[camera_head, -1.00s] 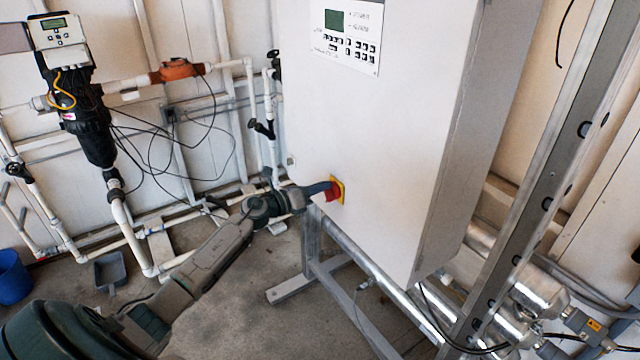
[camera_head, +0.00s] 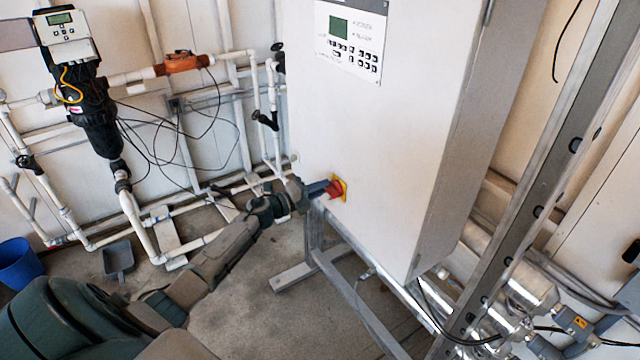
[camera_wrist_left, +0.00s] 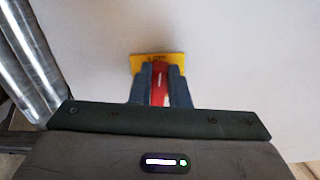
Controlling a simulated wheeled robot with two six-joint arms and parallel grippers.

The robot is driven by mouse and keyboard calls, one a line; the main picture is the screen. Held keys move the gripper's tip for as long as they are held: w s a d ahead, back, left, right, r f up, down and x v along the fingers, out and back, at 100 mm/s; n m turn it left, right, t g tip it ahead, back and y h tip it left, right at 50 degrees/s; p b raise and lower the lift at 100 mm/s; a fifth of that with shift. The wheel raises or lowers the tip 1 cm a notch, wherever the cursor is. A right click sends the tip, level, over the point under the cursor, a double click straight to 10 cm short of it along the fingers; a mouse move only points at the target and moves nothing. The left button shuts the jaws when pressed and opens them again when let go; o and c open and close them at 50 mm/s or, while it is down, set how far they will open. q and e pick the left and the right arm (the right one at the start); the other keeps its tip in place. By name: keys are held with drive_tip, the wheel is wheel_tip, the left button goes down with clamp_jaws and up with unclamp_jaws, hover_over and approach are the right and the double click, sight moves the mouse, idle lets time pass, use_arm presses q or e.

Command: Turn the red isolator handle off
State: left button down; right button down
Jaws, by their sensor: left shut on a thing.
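The red isolator handle (camera_head: 335,190) sits on a yellow plate (camera_head: 343,184) low on the front of the white cabinet (camera_head: 375,130). My left gripper (camera_head: 326,188) reaches it from the left and is shut on it. In the left wrist view the red handle (camera_wrist_left: 159,88) shows between the two dark fingers (camera_wrist_left: 160,84), with the yellow plate (camera_wrist_left: 172,60) just beyond. The fingers hide the sides of the handle. My right gripper is not in view.
A keypad panel (camera_head: 352,40) is on the cabinet's upper front. The cabinet stands on a metal frame (camera_head: 345,285). White pipes (camera_head: 140,225) and a black filter unit (camera_head: 95,120) are at left. A blue bucket (camera_head: 18,262) and a grey dustpan (camera_head: 118,258) are on the floor.

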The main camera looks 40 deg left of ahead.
use_arm(q)
drive_tip(key=shift+f+n+p, duration=0.15)
drive_tip(key=shift+n+p, duration=0.2)
drive_tip(key=shift+n, duration=0.35)
drive_tip(key=c, duration=1.4)
unclamp_jaws()
drive_tip(key=shift+b+v, duration=2.5)
drive_tip(key=shift+v, duration=2.85)
